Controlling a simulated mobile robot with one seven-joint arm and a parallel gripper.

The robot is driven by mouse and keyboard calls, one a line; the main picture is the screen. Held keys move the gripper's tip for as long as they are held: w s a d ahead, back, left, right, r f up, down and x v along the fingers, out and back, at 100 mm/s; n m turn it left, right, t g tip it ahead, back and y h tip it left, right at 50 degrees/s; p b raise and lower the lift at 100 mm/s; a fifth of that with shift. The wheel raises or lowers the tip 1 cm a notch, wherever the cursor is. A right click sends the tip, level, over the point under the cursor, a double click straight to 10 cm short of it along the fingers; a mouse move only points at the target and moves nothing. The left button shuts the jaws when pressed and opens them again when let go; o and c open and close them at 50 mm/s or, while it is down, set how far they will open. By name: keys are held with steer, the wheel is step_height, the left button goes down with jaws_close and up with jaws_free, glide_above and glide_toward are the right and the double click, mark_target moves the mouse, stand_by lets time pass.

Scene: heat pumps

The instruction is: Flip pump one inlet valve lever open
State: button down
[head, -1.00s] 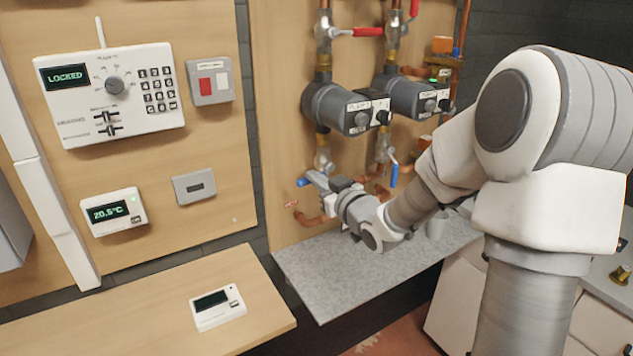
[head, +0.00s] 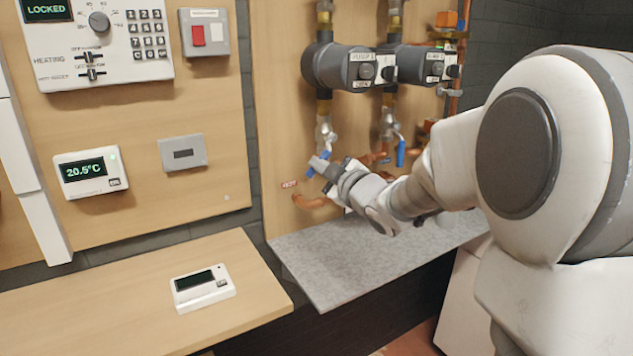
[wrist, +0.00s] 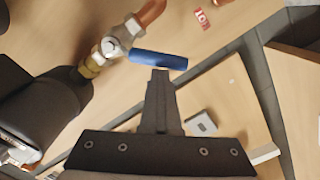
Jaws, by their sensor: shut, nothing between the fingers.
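Pump one (head: 338,66) is the left grey pump on the wooden board. Its inlet valve (head: 325,131) is the metal body on the pipe below it. The blue lever (head: 311,172) of this valve points down and to the left, partly hidden by my gripper. My gripper (head: 320,163) is shut and empty, with its tip at the lever. In the wrist view the blue lever (wrist: 160,60) sticks out sideways from the valve body (wrist: 118,40). My shut fingertips (wrist: 160,74) are right at the lever's edge; I cannot tell whether they touch it.
Pump two (head: 420,66) stands to the right, with its own blue lever (head: 401,153) hanging down below. Copper pipes (head: 312,202) run close under my gripper. A grey speckled shelf (head: 345,268) below is mostly clear.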

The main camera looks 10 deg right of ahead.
steer(key=shift+w+d+f+n+b, duration=0.25)
steer(key=shift+d+f+n+b, duration=0.45)
steer(key=shift+b, duration=0.4)
steer(key=shift+w+d+f+n+b, duration=0.2)
steer(key=shift+d+f+n+b, duration=0.45)
steer(key=shift+b, duration=0.5)
steer(key=shift+w+d+f+n+b, duration=0.25)
steer(key=shift+d+f+n+b, duration=0.3)
steer(key=shift+d+n+b, duration=0.4)
steer(key=shift+m, duration=0.3)
steer(key=shift+f, duration=0.1)
